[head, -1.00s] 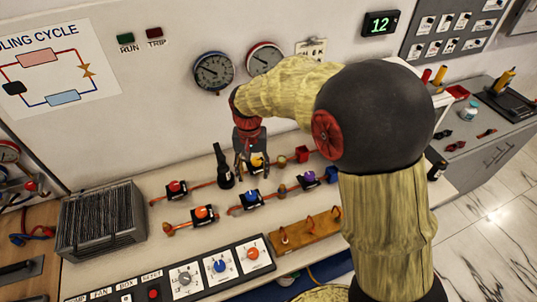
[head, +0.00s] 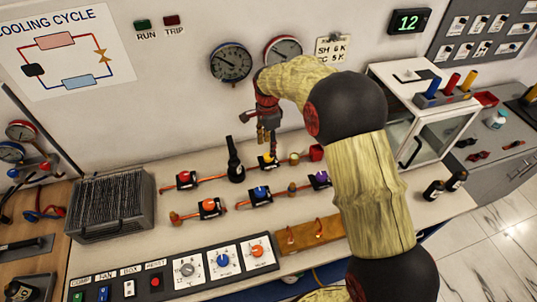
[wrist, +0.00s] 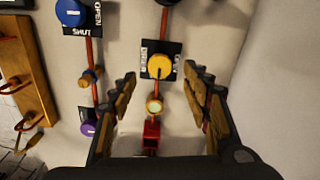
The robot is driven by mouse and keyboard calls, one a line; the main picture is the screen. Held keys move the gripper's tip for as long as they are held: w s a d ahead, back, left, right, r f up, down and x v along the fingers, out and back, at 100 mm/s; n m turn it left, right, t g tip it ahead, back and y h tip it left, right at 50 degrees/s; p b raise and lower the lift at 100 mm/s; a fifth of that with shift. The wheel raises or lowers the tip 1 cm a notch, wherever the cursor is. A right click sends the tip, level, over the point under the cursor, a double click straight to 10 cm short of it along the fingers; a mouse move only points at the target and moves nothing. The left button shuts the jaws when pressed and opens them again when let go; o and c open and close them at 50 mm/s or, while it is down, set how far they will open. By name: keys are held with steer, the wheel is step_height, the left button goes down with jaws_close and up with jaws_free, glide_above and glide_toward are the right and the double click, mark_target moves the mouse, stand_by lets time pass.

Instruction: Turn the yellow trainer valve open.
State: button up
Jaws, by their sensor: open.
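The yellow valve (head: 268,158) is a round knob on a black plate on the rear copper pipe of the bench. In the wrist view the yellow knob (wrist: 159,66) shows a dark pointer mark directed down the picture, roughly along the pipe. White lettering on its plate is too small to read surely. My gripper (head: 265,134) hangs above the valve, apart from it. In the wrist view my gripper (wrist: 160,80) is open and empty, with one finger on each side of the picture and the knob beyond the tips, between them.
Near the yellow valve are a red valve (head: 185,180), an orange valve (head: 209,206), a blue valve (head: 260,192) and a purple valve (head: 320,179). A black bottle-shaped part (head: 235,160) stands just left. A red block (wrist: 151,132) and a round brass fitting (wrist: 154,106) share the pipe.

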mark_target(268, 156)
step_height(268, 156, down, 6)
steer(key=shift+r+b, duration=0.25)
steer(key=shift+b, duration=0.2)
steer(key=shift+c, duration=1.4)
steer(key=c, duration=0.7)
steer(key=shift+c, duration=0.9)
